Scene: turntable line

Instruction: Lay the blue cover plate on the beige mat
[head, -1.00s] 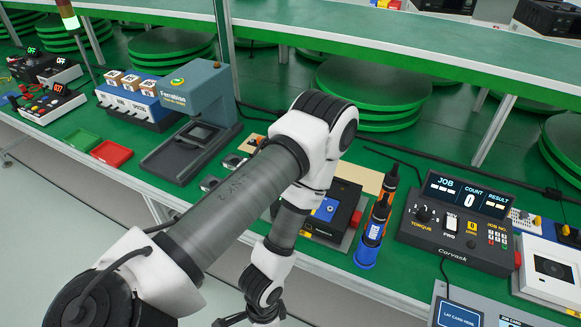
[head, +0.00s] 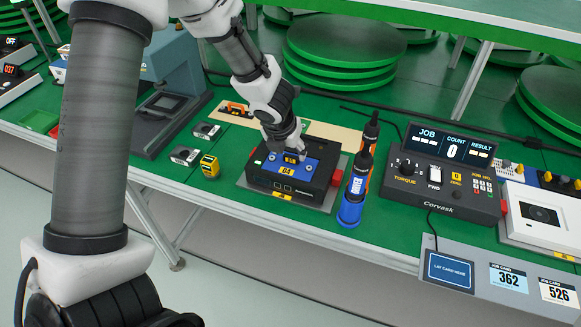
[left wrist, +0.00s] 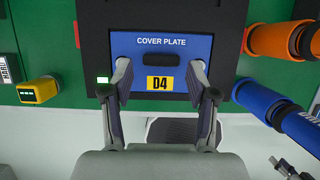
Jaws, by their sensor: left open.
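The blue cover plate (head: 311,172) lies flat on top of a black box (head: 262,182) on the green bench. Whether the fingers touch the plate I cannot tell. The beige mat (head: 345,138) lies behind the box, partly hidden by my gripper.
A blue bottle-like tool (head: 351,198) and an orange one (head: 367,145) stand close to the box's right. A torque controller (head: 445,185) is farther right. A yellow device (head: 209,166) is to the left.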

